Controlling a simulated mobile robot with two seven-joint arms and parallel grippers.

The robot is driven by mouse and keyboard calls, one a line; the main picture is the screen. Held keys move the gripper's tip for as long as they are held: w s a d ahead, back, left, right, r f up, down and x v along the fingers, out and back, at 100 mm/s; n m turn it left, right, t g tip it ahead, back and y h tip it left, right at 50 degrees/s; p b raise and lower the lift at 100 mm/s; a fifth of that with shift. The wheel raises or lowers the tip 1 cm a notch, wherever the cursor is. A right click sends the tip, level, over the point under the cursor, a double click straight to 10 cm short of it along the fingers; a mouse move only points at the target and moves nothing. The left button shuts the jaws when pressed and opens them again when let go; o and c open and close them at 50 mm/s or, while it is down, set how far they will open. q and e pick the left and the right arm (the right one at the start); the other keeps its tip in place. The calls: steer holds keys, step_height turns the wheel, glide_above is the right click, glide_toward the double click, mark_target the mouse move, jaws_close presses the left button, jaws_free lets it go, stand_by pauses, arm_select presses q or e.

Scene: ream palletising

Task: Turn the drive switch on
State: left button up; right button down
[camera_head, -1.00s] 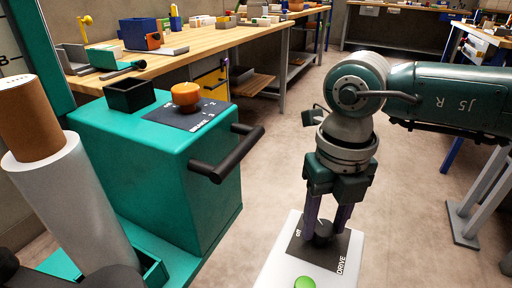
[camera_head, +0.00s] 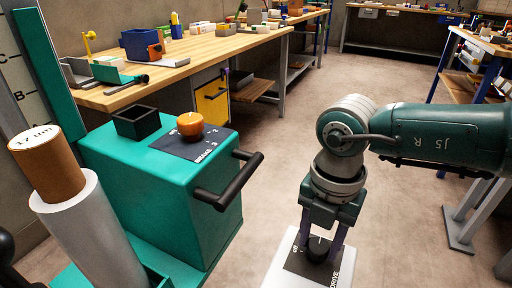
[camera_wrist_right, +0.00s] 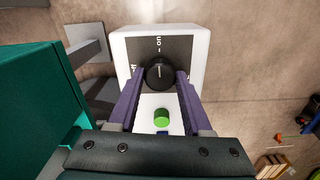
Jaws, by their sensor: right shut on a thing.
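The drive switch is a black round knob (camera_head: 319,247) on a dark plate marked "off" and "DRIVE", on top of a white box (camera_head: 282,262). My right gripper (camera_head: 321,240) points down with its two purple fingers on either side of the knob, shut on it. In the right wrist view the knob (camera_wrist_right: 159,73) sits between the fingertips, with "on" above it and "off" partly hidden at left. A green button (camera_wrist_right: 161,117) is beside the plate. My left gripper is not in view.
A teal cabinet (camera_head: 150,190) with an orange brake knob (camera_head: 190,125) and a black handle (camera_head: 230,185) stands left of the switch. A brown-cored white roll (camera_head: 95,230) is at lower left. A wooden workbench (camera_head: 190,65) runs behind; the floor between is open.

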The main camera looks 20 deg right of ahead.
mark_target(319, 245)
steer(key=shift+m, duration=0.3)
steer(key=shift+c, duration=1.7)
jaws_free()
step_height(319, 245, up, 10)
steer(key=p, duration=0.3)
